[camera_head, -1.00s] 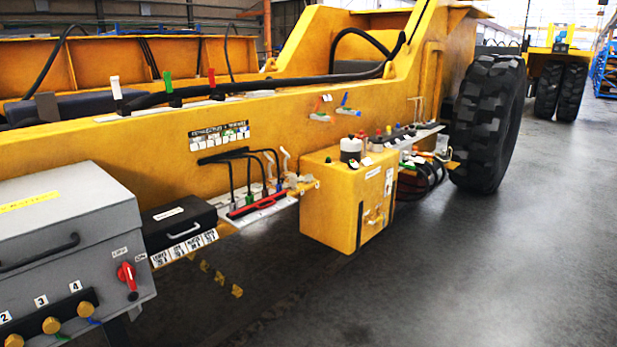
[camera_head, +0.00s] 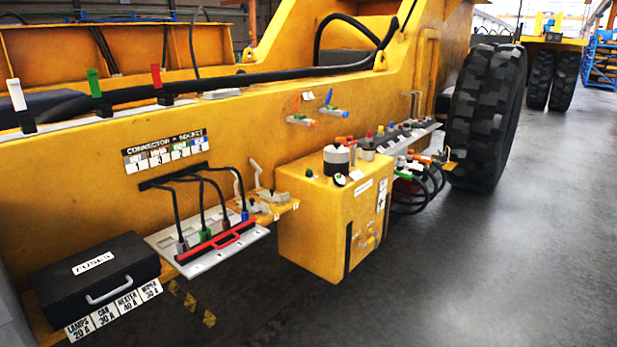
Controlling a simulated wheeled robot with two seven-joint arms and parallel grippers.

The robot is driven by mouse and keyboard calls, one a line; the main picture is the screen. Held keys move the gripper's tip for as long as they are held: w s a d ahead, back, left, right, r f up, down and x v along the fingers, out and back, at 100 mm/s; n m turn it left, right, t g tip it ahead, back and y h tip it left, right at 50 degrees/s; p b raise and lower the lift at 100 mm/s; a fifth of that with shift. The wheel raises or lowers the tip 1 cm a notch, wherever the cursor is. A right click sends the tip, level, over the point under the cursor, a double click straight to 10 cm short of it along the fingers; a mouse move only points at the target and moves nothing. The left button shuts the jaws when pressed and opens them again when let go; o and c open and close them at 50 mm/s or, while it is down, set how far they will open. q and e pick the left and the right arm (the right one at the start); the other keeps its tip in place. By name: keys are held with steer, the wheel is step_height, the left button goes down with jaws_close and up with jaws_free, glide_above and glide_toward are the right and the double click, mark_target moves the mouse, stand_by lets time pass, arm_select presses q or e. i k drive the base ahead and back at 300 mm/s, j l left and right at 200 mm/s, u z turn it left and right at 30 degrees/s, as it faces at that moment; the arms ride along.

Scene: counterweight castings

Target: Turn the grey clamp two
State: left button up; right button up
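Two small grey toggle clamps, a nearer one (camera_head: 257,207) and a farther one (camera_head: 270,194), sit side by side on a narrow yellow ledge (camera_head: 288,208) on the flank of the yellow machine. Their pale levers stand up from the ledge. Small white labels are on the ledge's front edge, but their numbers are too small to read, so I cannot tell which clamp is two. Neither of my grippers is in view.
A grey plate (camera_head: 208,262) with a red-handled bar and black cables is left of the clamps. A yellow tank (camera_head: 312,240) stands close on their right. A black fuse case (camera_head: 95,280) is at lower left. Clear floor (camera_head: 480,270) lies to the right.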

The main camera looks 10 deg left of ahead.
mark_target(283, 198)
steer(key=i+z, duration=0.1)
steer(key=i, duration=0.4)
steer(key=i+j+z, duration=0.15)
steer(key=i, duration=0.3)
steer(key=i+j+z, duration=0.1)
steer(key=i, duration=0.4)
